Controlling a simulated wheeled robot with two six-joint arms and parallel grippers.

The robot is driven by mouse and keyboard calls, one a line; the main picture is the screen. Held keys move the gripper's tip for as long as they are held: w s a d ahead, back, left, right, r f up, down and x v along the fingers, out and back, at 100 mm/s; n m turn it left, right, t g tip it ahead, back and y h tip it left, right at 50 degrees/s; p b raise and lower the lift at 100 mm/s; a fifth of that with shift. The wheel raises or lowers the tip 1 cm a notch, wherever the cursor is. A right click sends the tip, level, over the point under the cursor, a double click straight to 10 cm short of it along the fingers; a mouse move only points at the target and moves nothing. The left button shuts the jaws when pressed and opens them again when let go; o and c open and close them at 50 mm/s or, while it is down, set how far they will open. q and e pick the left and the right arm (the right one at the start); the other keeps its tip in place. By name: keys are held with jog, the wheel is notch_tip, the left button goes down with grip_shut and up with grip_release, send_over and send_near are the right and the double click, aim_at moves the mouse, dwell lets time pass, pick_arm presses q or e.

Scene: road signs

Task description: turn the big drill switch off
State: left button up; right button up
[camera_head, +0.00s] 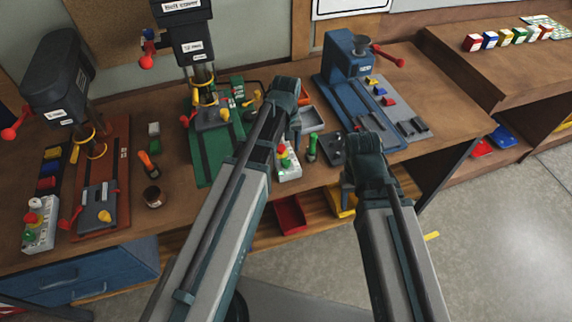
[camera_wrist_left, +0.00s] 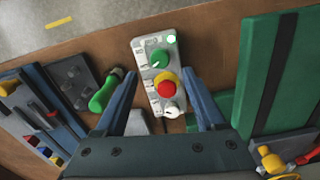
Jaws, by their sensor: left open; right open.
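A white switch box (camera_head: 288,163) stands near the table's front edge, between the green drill base and the blue machine. In the left wrist view the switch box (camera_wrist_left: 148,56) shows a green knob (camera_wrist_left: 161,58), a red button (camera_wrist_left: 166,89) on a yellow ring and a white knob (camera_wrist_left: 172,110). A small green light shows at its corner. My left gripper (camera_wrist_left: 161,77) is open, its fingers on either side of the box; I cannot tell if they touch it. In the head view my left gripper (camera_head: 285,97) hides its own fingertips. My right gripper (camera_head: 362,165) is open near the front edge.
A drill on a green base (camera_head: 207,163) and one on a red base (camera_head: 116,158) stand left; a blue machine (camera_head: 345,70) stands right. Another switch box (camera_head: 40,232) is at far left. A green-handled tool (camera_wrist_left: 106,92) lies beside the near box. Open floor lies right.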

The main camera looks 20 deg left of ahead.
aim_at(286, 161)
pick_arm(q)
notch_tip(286, 161, down, 7)
jog(key=b, duration=0.5)
jog(key=shift+r+b, duration=0.15)
jog(key=shift+b, duration=0.2)
grip_shut()
